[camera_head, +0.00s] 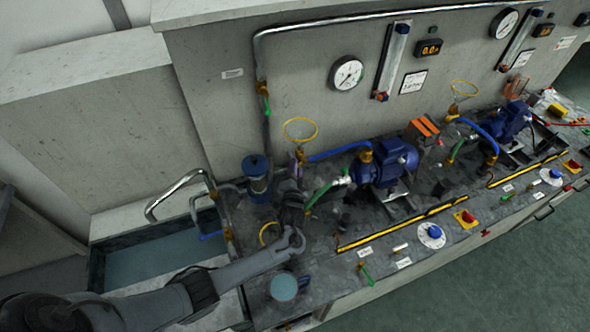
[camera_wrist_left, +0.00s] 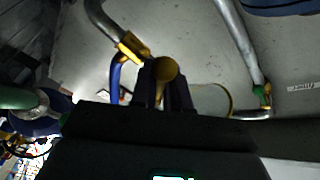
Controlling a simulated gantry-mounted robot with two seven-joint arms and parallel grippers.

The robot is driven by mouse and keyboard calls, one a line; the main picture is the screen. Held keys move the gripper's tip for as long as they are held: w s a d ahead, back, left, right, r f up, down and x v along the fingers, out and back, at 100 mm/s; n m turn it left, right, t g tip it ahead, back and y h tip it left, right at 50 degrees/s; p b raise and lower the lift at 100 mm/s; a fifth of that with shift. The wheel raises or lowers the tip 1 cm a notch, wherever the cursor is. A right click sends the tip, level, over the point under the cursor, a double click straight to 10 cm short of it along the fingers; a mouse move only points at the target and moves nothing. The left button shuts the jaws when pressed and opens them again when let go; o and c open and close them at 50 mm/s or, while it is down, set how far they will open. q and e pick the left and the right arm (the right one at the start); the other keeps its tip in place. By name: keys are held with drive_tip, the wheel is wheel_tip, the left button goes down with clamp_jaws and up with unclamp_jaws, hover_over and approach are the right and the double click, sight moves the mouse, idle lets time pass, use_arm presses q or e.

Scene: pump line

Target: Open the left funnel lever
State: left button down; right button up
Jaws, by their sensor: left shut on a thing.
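The left funnel (camera_head: 300,130) shows in the head view as a yellow ring on a valve near the wall pipe. My left gripper (camera_head: 295,180) reaches up from below to just under this funnel, and its dark body hides most of the lever. In the left wrist view, the gripper's two dark fingers (camera_wrist_left: 163,85) close around a rounded yellow piece (camera_wrist_left: 166,69), which appears to be the left funnel lever. The lever's exact angle is hidden. A yellow arc, likely the funnel rim (camera_wrist_left: 230,100), shows right of the fingers. My right gripper is in neither view.
A blue pump (camera_head: 385,165) stands right of the gripper, with a blue hose (camera_head: 335,153) and green-handled valve (camera_head: 318,195) close by. A blue cylinder (camera_head: 257,178) stands just left. The second funnel (camera_head: 464,88) is farther right. A water basin (camera_head: 150,262) lies at left.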

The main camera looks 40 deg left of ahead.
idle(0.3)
use_arm(q)
drive_tip(key=c, duration=1.2)
unclamp_jaws()
drive_tip(key=shift+r, duration=0.15)
